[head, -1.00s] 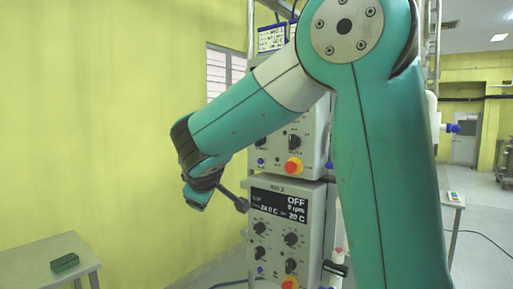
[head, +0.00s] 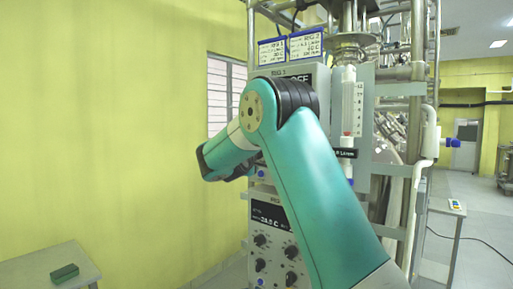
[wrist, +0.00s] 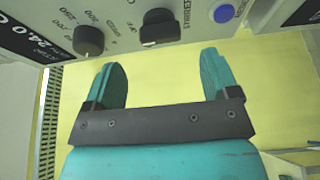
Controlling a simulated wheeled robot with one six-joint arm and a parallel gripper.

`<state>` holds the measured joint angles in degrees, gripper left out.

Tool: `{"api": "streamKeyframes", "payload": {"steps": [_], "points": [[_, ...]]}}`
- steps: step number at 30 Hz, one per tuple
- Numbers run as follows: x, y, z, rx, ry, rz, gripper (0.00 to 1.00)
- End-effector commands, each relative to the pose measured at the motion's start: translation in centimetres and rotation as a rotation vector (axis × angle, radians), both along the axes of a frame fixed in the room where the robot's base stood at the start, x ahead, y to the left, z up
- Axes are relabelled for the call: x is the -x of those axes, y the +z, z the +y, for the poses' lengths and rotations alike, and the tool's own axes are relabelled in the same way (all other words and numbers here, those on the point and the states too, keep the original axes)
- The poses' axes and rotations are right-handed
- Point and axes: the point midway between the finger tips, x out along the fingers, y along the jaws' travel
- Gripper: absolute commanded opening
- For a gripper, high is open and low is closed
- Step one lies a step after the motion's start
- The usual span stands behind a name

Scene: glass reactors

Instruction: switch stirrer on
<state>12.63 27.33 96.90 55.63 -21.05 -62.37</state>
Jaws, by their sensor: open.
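Two stacked control boxes stand ahead in the head view. My arm hides most of the upper box (head: 282,72), with part of an OFF display showing. The lower box has a dark display (head: 268,217) and several black knobs (head: 260,240). In the wrist view, a round black knob (wrist: 88,40) and a black switch knob (wrist: 158,27) are on a panel, beside a blue button (wrist: 224,13). Their small lettering is hard to read. My gripper (wrist: 161,78) is open and empty, its fingers just below and apart from these knobs. In the head view it is mostly hidden behind my arm.
Metal frame posts and a white pipe (head: 420,160) stand to the right. A grey table (head: 30,272) with a green block (head: 64,272) is at lower left. The space beside the yellow wall is clear.

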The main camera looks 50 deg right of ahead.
Motion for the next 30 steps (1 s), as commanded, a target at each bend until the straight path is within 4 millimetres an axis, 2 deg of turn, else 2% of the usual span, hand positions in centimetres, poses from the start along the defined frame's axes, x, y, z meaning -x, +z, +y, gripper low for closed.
{"api": "streamKeyframes", "payload": {"steps": [3,9,21,23,28,30], "points": [[-1.1,0.4,-2.3,0.000,-0.004,0.001,0.81],[-2.3,0.2,-4.6,-0.001,-0.001,0.000,0.81],[-2.7,0.0,-5.3,0.000,0.000,0.000,0.81],[-2.7,0.0,-5.2,0.000,0.000,0.000,0.69],[-2.7,0.0,-5.2,-0.001,0.000,0.000,0.31],[-2.7,0.0,-5.2,-0.001,0.000,0.000,0.32]]}}
